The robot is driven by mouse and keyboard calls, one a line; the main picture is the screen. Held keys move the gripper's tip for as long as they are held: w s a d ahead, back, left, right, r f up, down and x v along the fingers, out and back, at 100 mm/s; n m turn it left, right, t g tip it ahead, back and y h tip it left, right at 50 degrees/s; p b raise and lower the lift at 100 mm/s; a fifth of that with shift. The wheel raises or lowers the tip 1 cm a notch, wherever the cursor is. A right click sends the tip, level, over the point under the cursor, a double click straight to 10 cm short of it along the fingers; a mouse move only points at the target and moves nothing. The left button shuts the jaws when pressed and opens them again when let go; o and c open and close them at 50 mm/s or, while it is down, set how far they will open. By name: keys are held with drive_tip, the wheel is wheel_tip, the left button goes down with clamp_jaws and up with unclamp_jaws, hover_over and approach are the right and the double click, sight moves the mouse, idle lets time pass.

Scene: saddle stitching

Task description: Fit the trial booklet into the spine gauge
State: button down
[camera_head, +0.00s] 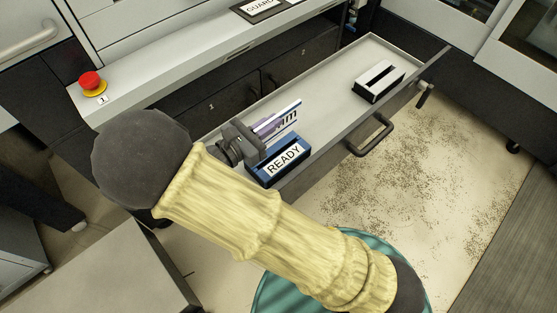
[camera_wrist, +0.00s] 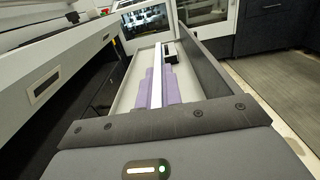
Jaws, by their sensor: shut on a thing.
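The trial booklet (camera_head: 279,120), white and purple with dark lettering, stands out from the front of my gripper (camera_head: 246,140) above the open drawer. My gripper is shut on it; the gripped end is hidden. In the wrist view the booklet (camera_wrist: 157,84) runs forward from my gripper's dark front bar as a white edge with purple on both sides. The likely spine gauge is a white-topped black block with a long slot (camera_head: 379,81), toward the drawer's far right end. It also shows in the wrist view (camera_wrist: 171,53), beyond the booklet and apart from it.
A blue block marked READY (camera_head: 284,162) sits beside my gripper at the drawer's front side. The drawer (camera_head: 330,105) has raised walls and a handle (camera_head: 373,136). Its floor between booklet and gauge is clear. A red stop button (camera_head: 91,80) sits on the ledge.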

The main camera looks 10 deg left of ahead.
sight(271, 145)
drive_tip(key=shift+f+b, duration=0.3)
drive_tip(key=shift+f, duration=2.8)
drive_tip(key=shift+f, duration=0.1)
drive_tip(key=shift+f, duration=0.4)
drive_tip(key=shift+s+f, duration=0.1)
drive_tip(key=shift+f, duration=1.35)
drive_tip(key=c, duration=1.6)
unclamp_jaws()
drive_tip(key=shift+w+d+f, duration=0.1)
drive_tip(key=shift+w+d, duration=0.2)
drive_tip(key=shift+o, duration=0.2)
drive_tip(key=shift+s+a, duration=0.45)
drive_tip(key=shift+a, duration=0.15)
drive_tip(key=v, duration=1.1)
drive_tip(key=shift+b, duration=0.45)
drive_tip(key=shift+s+r, duration=0.1)
drive_tip(key=shift+r, duration=0.2)
